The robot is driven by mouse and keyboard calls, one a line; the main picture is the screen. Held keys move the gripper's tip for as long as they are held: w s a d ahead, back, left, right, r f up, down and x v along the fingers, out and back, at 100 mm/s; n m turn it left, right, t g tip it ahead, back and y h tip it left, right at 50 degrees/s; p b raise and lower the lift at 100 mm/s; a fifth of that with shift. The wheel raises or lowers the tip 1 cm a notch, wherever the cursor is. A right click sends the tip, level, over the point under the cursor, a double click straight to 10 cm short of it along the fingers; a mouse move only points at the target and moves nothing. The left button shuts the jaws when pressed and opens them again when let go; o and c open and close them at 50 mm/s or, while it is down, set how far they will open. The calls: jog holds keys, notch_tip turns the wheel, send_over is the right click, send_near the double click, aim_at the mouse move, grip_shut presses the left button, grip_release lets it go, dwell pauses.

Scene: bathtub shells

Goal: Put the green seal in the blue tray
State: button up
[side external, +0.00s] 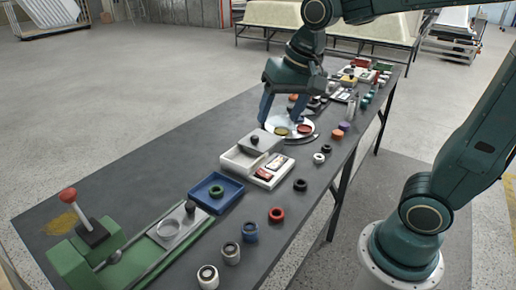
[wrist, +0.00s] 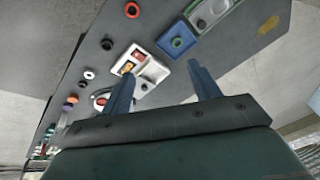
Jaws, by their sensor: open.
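A small green ring, the green seal (side external: 216,191), lies inside the blue tray (side external: 232,201) on the dark bench. In the wrist view the green seal (wrist: 177,43) also shows within the blue tray (wrist: 189,43). My gripper (side external: 283,118) is open above the bench, near a white plate with coloured rings and well behind the blue tray. In the wrist view its two blue fingers (wrist: 160,74) are spread with nothing held between them.
A white box (side external: 238,163) with compartments and red items stands between the plate (side external: 276,125) and the tray. A green lever fixture (side external: 72,262) is at the near end. Black, red and blue rings line the right edge.

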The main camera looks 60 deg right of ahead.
jog(key=s+f+n+t, duration=0.1)
jog(key=s+n, duration=0.5)
jog(key=s, duration=0.6)
jog(key=shift+s+t, duration=0.3)
jog(key=shift+t, duration=0.2)
